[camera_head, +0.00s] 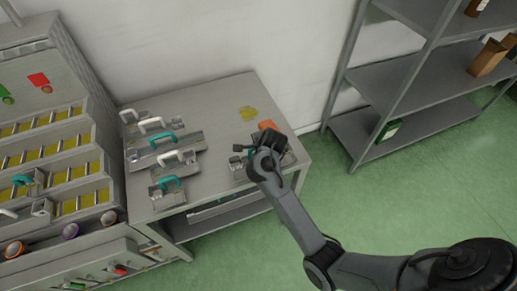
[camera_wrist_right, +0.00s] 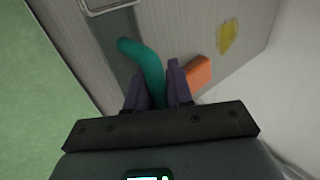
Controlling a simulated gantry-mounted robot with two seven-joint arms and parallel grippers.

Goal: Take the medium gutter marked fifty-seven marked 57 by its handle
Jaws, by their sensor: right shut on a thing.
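My right gripper (camera_head: 266,148) is over the right end of the metal table. In the right wrist view its fingers (camera_wrist_right: 156,74) are shut on a teal handle (camera_wrist_right: 146,56). The handle belongs to a grey metal gutter (camera_head: 238,169), mostly hidden by my gripper in the head view; a grey metal part (camera_wrist_right: 105,6) shows at the top of the wrist view. No number is readable on it. Other gutters on the table's left side have teal (camera_head: 163,138) or white (camera_head: 178,156) handles. My left gripper is not in view.
An orange block (camera_head: 267,125) lies close behind my gripper, and a yellow patch (camera_head: 249,113) is farther back. The table's middle (camera_head: 215,125) is clear. A stepped metal rack (camera_head: 75,130) stands left; grey shelving (camera_head: 400,110) stands right across green floor.

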